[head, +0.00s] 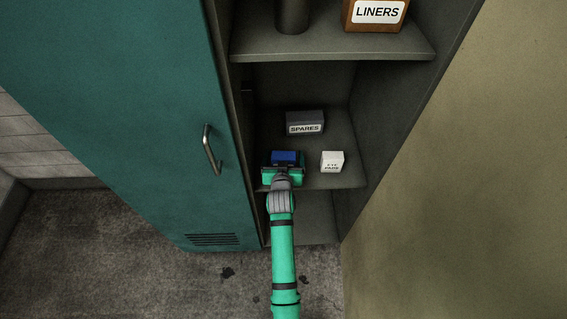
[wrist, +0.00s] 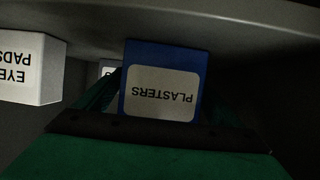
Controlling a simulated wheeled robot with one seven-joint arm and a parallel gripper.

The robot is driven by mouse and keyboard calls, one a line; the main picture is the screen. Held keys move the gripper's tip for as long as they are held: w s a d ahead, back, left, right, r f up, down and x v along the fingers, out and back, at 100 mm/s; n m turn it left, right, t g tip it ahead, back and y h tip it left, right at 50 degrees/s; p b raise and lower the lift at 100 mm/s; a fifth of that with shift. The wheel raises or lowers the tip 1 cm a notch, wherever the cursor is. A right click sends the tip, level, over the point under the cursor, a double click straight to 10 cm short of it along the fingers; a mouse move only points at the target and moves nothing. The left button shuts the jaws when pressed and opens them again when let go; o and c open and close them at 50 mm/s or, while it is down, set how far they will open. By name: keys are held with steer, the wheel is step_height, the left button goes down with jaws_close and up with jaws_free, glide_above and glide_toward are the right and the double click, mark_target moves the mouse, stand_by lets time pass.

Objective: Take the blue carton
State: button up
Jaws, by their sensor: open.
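The blue carton (head: 285,157) with a "PLASTERS" label stands on the middle shelf of the locker, near its front edge. In the wrist view the blue carton (wrist: 165,57) sits upside down in the picture, between the two fingers. My gripper (head: 282,172) is open, with a finger on either side of the carton. I cannot tell if the fingers touch it. My gripper hides the carton's lower front in the head view.
A white "EYE PADS" box (head: 332,162) stands just right of the carton. A grey "SPARES" box (head: 305,122) is behind. The upper shelf (head: 330,45) holds a "LINERS" box (head: 374,14) and a dark cylinder (head: 292,14). The teal door (head: 130,110) is at left.

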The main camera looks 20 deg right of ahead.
steer(key=shift+w, duration=0.1)
steer(key=shift+c, duration=0.5)
steer(key=c, duration=1)
steer(key=shift+c, duration=0.2)
